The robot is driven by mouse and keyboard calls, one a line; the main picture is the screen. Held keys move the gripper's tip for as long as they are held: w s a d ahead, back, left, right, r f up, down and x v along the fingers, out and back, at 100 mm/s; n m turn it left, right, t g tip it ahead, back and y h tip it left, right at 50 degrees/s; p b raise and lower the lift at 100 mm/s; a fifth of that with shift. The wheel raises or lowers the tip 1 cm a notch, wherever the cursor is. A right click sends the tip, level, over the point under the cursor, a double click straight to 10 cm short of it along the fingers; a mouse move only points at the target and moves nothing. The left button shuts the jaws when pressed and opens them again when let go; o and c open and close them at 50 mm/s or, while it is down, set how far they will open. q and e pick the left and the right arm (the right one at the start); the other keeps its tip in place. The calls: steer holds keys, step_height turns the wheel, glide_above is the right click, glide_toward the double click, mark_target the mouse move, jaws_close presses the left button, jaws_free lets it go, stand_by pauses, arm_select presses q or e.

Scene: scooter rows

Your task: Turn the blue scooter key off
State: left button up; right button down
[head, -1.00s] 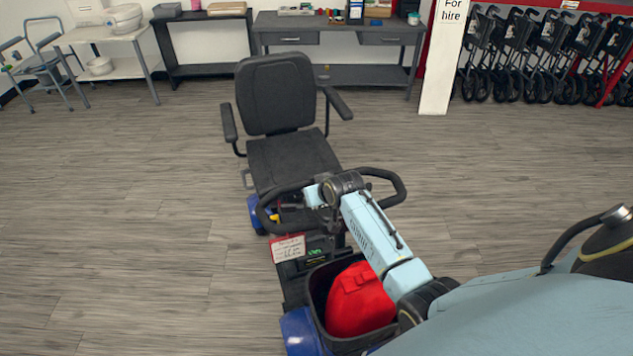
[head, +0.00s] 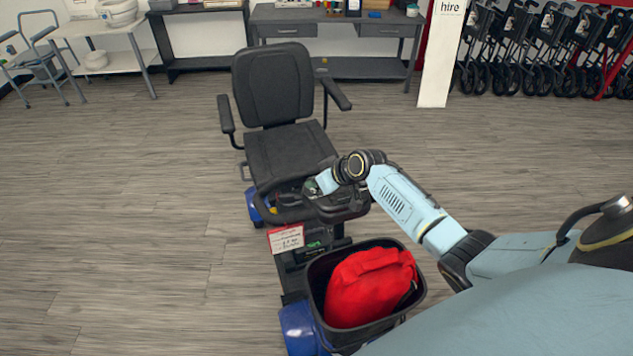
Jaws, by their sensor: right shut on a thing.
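The blue scooter (head: 298,328) stands in the middle, its dark seat (head: 290,152) behind the handlebar and its blue front at the bottom. My right arm reaches in from the right, and my right gripper (head: 314,187) is at the console (head: 337,205) between the handlebar and the seat. The gripper points left and is small and partly hidden by my wrist. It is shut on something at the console. The key is too small or hidden to make out. My left gripper is out of view.
A black basket (head: 415,293) on the scooter's front holds a red bag (head: 368,287). A white-and-red tag (head: 286,238) hangs by the basket. A white post (head: 441,55) and folded wheeled frames (head: 540,50) stand at the back right. The floor at left is clear.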

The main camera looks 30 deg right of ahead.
steer(key=c, duration=1.4)
jaws_free()
steer(key=p+v, duration=0.1)
steer(key=v, duration=1.2)
steer(key=shift+s+d, duration=0.15)
